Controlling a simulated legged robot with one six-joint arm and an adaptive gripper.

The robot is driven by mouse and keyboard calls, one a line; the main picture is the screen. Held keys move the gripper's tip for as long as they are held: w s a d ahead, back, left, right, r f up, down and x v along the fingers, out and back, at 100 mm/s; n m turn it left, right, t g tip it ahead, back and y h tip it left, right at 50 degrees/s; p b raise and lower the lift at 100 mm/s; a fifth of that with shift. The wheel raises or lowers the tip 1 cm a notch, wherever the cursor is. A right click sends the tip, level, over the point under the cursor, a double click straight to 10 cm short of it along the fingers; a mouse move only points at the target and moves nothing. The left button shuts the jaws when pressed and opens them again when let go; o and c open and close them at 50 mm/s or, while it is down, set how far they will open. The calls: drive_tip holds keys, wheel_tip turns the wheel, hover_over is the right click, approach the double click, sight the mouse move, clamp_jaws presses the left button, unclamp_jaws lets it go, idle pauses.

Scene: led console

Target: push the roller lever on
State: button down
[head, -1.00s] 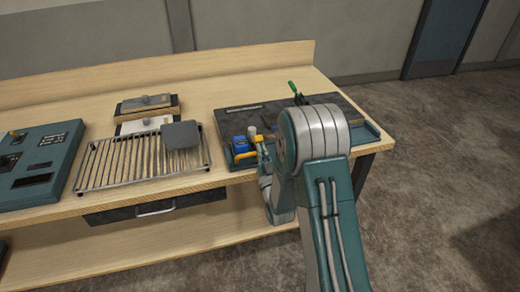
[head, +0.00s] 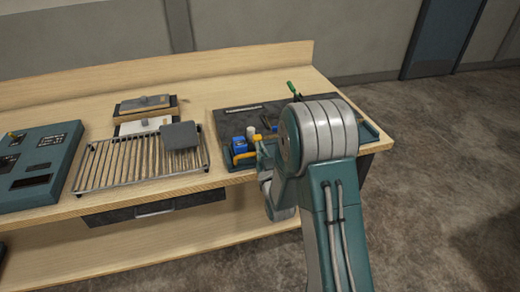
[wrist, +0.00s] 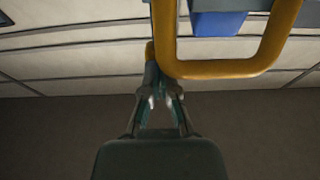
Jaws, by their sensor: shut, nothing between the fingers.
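A blue block (head: 239,146) with a yellow guard (head: 246,157) sits at the front left of a dark panel on the bench. In the wrist view the yellow guard (wrist: 228,67) is a large loop, with the blue block (wrist: 218,22) behind it at the top. My gripper (wrist: 153,72) is shut and empty, its tips close to the loop's left lower corner; I cannot tell whether they touch. In the head view my arm hides the gripper's tips and part of the panel. I cannot clearly make out the roller lever.
A white cylinder (head: 251,132) stands behind the blue block. A green-handled lever (head: 293,88) rises at the panel's back. A wire rack (head: 130,165) with a grey plate (head: 180,135) stands to the left, and a teal console (head: 40,160) at the far left.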

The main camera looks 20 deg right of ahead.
sight(257, 137)
drive_tip(key=g, duration=0.1)
drive_tip(key=w+r+g, duration=0.1)
drive_tip(key=g, duration=0.1)
drive_tip(key=shift+w+r, duration=0.3)
drive_tip(key=w+g, duration=0.1)
drive_tip(key=g, duration=0.2)
drive_tip(key=shift+w+r, duration=0.2)
drive_tip(key=shift+w, duration=0.15)
drive_tip(key=shift+s, duration=0.15)
